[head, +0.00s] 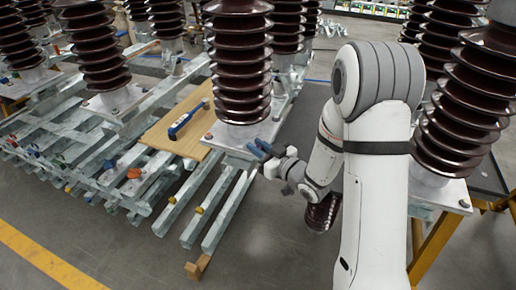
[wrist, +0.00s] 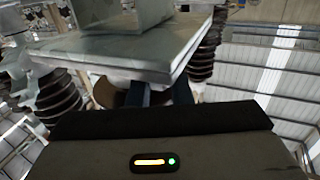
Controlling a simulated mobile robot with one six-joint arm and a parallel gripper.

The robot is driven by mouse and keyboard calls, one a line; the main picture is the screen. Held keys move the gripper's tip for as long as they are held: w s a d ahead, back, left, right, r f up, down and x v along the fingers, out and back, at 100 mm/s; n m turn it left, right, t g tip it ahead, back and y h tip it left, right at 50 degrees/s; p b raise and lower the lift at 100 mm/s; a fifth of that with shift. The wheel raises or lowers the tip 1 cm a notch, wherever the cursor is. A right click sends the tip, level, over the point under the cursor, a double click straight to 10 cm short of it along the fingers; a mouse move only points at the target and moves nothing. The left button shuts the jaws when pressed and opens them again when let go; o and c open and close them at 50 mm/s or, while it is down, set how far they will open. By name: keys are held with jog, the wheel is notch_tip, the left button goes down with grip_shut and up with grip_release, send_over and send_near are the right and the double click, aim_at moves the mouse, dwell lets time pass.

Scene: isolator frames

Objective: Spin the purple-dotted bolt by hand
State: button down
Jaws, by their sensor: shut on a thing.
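My gripper (head: 262,149) is at the near edge of the square metal base plate (head: 232,141) under the middle brown insulator. Its blue fingertips are at the plate's edge in the head view. In the wrist view the blue fingers (wrist: 157,94) reach up under the plate (wrist: 110,54), close together. The gripper is shut on a bolt at the plate's underside, but the bolt is mostly hidden by the fingers and plate. No purple dot can be made out in either view.
Ribbed brown insulators (head: 240,62) stand close around my arm. A wooden board (head: 168,130) with a blue-handled tool (head: 187,121) lies on the metal beams (head: 172,205) at left. Open grey floor (head: 265,235) lies in front.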

jog(key=m+t+h+b, duration=0.2)
jog(key=h+b, duration=0.1)
jog(key=m+t+h+b, duration=0.1)
jog(key=b, duration=0.1)
jog(key=shift+a+f+m+h, duration=0.15)
jog(key=shift+f+m+h, duration=0.15)
jog(key=m+t+h+b, duration=0.1)
jog(key=m+h+b, duration=0.1)
jog(key=h+b, duration=0.1)
jog(key=shift+m+t, duration=0.3)
jog(key=shift+t, duration=0.1)
jog(key=m+h+b, duration=0.2)
jog(key=h, duration=0.2)
jog(key=shift+r+t, duration=0.15)
jog(key=shift+t, duration=0.15)
jog(key=m+h, duration=0.1)
jog(key=h, duration=0.1)
jog(key=m+h, duration=0.2)
jog(key=m+g+h, duration=0.1)
jog(key=h, duration=0.2)
jog(key=shift+r+m+p, duration=0.25)
jog(key=shift+m+p, duration=0.15)
jog(key=m+g+h+p, duration=0.1)
jog(key=m+g+h, duration=0.1)
jog(key=h, duration=0.1)
jog(key=m+g+h+p, duration=0.2)
jog(key=m+h, duration=0.1)
jog(key=h, duration=0.1)
jog(key=shift+m+g+h, duration=0.3)
jog(key=shift+m+g, duration=0.1)
